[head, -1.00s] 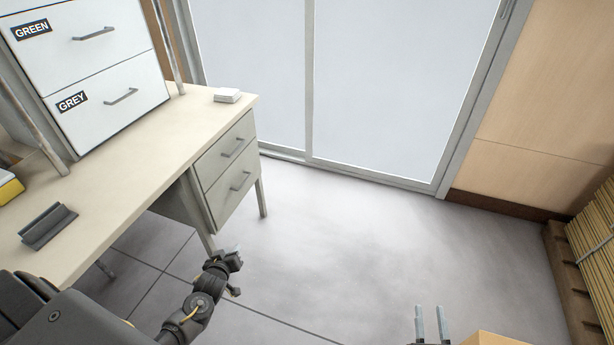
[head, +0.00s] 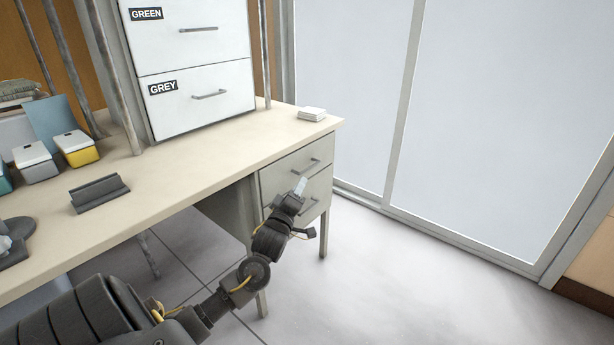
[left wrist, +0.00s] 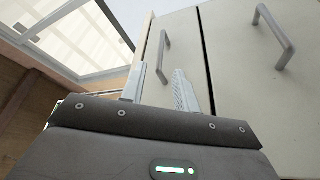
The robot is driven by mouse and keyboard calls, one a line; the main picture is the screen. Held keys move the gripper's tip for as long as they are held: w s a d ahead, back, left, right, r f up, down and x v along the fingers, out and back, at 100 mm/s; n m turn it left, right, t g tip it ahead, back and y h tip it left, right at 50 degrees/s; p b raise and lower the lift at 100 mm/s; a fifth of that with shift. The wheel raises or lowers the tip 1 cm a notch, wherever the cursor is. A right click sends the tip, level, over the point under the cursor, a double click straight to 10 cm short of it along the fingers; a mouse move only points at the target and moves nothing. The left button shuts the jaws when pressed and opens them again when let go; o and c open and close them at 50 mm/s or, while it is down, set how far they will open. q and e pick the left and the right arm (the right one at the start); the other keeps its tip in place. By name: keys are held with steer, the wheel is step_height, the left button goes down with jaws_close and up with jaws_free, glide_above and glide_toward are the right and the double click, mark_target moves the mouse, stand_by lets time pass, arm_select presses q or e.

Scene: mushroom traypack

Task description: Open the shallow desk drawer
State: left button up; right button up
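The desk (head: 215,140) has two stacked drawers at its right end. The upper, shallow drawer (head: 285,177) is shut and has a grey bar handle (head: 313,164). The lower drawer (head: 322,190) is also shut; my gripper partly covers its front. My left gripper (head: 300,186) is in front of the drawers. In the left wrist view its two fingers (left wrist: 158,90) are apart with nothing between them. They point at the drawer fronts, and the upper drawer's handle (left wrist: 163,56) shows just beyond the gap. The lower drawer's handle (left wrist: 274,36) is to the right. My right gripper is out of view.
A white cabinet (head: 190,65) with drawers labelled GREEN and GREY stands on the desk. A white stack (head: 312,114) lies near the desktop's right corner. A dark holder (head: 99,194) and small boxes (head: 76,149) are at left. Floor right of the desk is clear.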

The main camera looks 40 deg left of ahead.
arm_select(q)
steer(key=b+x, duration=0.1)
steer(key=x, duration=0.6)
steer(key=shift+w+a+b, duration=0.2)
steer(key=shift+b, duration=0.15)
steer(key=shift+c, duration=0.2)
jaws_close()
